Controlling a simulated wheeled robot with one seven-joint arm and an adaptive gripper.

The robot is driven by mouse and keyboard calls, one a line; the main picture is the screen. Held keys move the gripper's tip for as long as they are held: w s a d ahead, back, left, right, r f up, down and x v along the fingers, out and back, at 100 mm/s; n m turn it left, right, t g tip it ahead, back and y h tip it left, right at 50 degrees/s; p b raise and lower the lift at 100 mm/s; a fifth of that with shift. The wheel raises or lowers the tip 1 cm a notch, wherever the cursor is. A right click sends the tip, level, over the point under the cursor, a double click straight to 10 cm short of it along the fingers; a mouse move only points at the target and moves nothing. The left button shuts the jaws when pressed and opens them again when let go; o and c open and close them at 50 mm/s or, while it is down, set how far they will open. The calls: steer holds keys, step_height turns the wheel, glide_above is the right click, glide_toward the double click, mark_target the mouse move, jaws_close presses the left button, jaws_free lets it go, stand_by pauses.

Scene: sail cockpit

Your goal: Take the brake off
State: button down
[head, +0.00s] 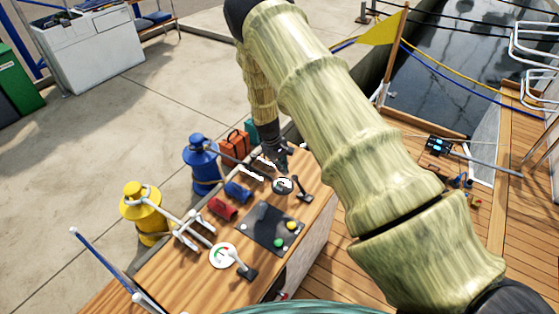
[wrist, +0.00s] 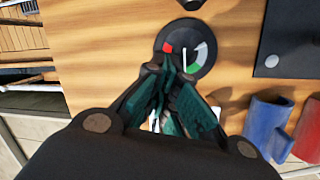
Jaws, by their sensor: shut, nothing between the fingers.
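My gripper (head: 283,168) is shut and empty, pointing down over the far end of the wooden console. In the wrist view its fingers (wrist: 168,70) are together beside a round dial (wrist: 201,57) with a red mark, a green area and a white needle. In the head view the far dial (head: 282,186) is just below the gripper, with a black lever (head: 302,189) to its right. A second dial (head: 223,256) with another black lever (head: 242,266) is at the near end. No label shows which lever is the brake.
A dark panel (head: 262,235) with green and yellow buttons lies between the dials. Red (head: 222,209) and blue (head: 238,191) cylinders lie along the left edge. Blue (head: 201,165) and yellow (head: 143,207) canisters stand beyond it.

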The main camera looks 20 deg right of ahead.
mark_target(300, 186)
steer(key=shift+s+d+r+p, duration=0.1)
steer(key=shift+s+r+p, duration=0.1)
steer(key=shift+s+r, duration=0.25)
steer(key=shift+s+d+r+p, duration=0.1)
steer(key=shift+s+r+p, duration=0.1)
steer(key=shift+s, duration=0.45)
steer(key=shift+s+r+p, duration=0.15)
steer(key=shift+s+r, duration=0.2)
steer(key=shift+s, duration=0.2)
